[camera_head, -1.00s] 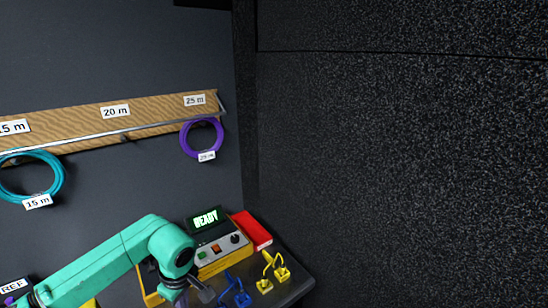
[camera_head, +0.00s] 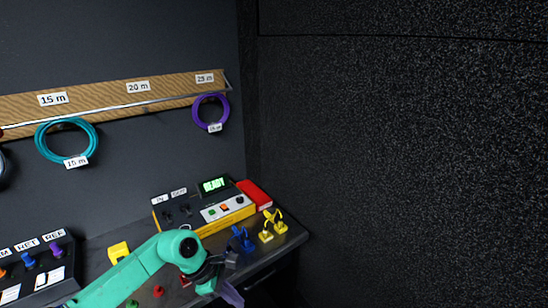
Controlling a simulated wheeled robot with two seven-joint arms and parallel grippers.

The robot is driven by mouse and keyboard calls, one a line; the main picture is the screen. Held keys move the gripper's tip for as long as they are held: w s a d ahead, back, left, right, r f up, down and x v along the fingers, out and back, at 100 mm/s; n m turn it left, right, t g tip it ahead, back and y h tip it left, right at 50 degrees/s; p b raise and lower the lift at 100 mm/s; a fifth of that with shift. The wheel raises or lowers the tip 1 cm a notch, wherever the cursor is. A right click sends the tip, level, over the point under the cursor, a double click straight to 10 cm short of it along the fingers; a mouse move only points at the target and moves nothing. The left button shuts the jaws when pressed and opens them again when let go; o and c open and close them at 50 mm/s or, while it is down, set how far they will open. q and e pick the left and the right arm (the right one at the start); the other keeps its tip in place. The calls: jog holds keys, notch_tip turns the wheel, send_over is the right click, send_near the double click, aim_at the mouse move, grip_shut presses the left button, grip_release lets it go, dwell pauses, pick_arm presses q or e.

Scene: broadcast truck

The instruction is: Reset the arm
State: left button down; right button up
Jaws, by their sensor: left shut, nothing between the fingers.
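My left arm comes in from the lower left, teal, over the counter. Its gripper (camera_head: 230,294) is at the bottom of the head view, near the counter's front edge, shut and holding nothing. The fingertips are small and partly cut by the frame's lower edge. My right gripper is not in view.
A yellow tester (camera_head: 206,207) with a READY display stands at the back, with a red box (camera_head: 254,194) beside it. Blue (camera_head: 242,239) and yellow connectors (camera_head: 272,226) lie to the right. Teal (camera_head: 66,141) and purple coils (camera_head: 210,111) hang on the wall rail. A labelled panel (camera_head: 40,270) is at left.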

pick_arm(q)
jog(key=w+d+f+n+t+h, duration=0.2)
jog(key=w+d+n+t+h, duration=0.4)
jog(key=n, duration=0.9)
jog(key=a+f+n+t+y, duration=0.5)
jog(key=a+f+n, duration=0.9)
jog(key=f+n, duration=0.35)
jog(key=s+a+f+n+g+y+b, duration=0.1)
jog(key=s+a+f+n+g+y, duration=0.35)
jog(key=s+f+n, duration=0.85)
jog(key=s+a+f+n+g, duration=0.1)
jog(key=s+f+n, duration=0.1)
jog(key=s, duration=0.7)
jog(key=s+a+f+n+g+y, duration=0.1)
jog(key=s+f+n+g, duration=0.1)
jog(key=s+f, duration=0.3)
jog(key=s+a+f+n+g+y, duration=0.1)
jog(key=s+a+f+n+g, duration=0.1)
jog(key=s, duration=1.2)
jog(key=shift+f, duration=0.75)
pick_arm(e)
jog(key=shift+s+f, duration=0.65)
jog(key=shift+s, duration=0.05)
pick_arm(q)
jog(key=shift+w, duration=0.15)
